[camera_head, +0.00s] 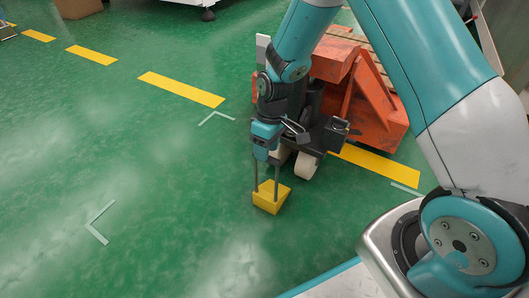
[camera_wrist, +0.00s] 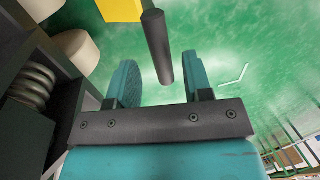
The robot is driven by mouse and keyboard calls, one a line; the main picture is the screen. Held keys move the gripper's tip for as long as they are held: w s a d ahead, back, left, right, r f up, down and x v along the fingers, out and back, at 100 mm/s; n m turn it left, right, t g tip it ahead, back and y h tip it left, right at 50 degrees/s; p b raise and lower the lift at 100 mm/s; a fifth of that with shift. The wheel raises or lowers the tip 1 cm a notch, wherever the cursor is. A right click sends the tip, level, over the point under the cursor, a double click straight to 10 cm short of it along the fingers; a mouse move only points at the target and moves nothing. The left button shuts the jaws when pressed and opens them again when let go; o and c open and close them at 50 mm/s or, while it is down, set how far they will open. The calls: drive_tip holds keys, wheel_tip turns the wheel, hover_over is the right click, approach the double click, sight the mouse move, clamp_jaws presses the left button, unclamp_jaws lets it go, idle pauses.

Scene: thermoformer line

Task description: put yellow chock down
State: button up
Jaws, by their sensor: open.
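The yellow chock (camera_head: 270,198) is a small block that appears to rest on the green floor, in front of the orange cart's wheels. In the wrist view the chock (camera_wrist: 120,9) shows only partly, at the top edge. My gripper (camera_head: 265,150) is above it, pointing down. In the wrist view my gripper's teal fingers (camera_wrist: 160,88) stand apart with a gap between them. A dark rod (camera_wrist: 157,45) reaches from beside the chock towards that gap. I cannot tell whether the rod touches a finger. Thin dark rods also show between gripper and chock in the head view.
An orange cart (camera_head: 385,105) with pale wheels (camera_head: 307,165) stands right behind my gripper. Yellow floor dashes (camera_head: 180,89) and pale corner marks (camera_head: 99,223) lie on the floor. The floor to the left of the chock is clear. A brown box (camera_head: 78,8) is far off at the top left.

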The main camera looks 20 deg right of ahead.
wheel_tip(320, 180, up, 15)
drive_tip(key=s+a+p, duration=0.2)
drive_tip(key=p, duration=0.2)
drive_tip(key=s+a+r+y, duration=0.1)
drive_tip(key=s+a+r, duration=0.1)
drive_tip(key=s+r, duration=0.6)
drive_tip(key=s+a+r+t+y, duration=0.1)
drive_tip(key=s+a+r, duration=0.1)
drive_tip(key=s+r, duration=0.6)
drive_tip(key=s, duration=0.5)
drive_tip(key=shift+s+a, duration=0.15)
drive_tip(key=shift+s, duration=0.05)
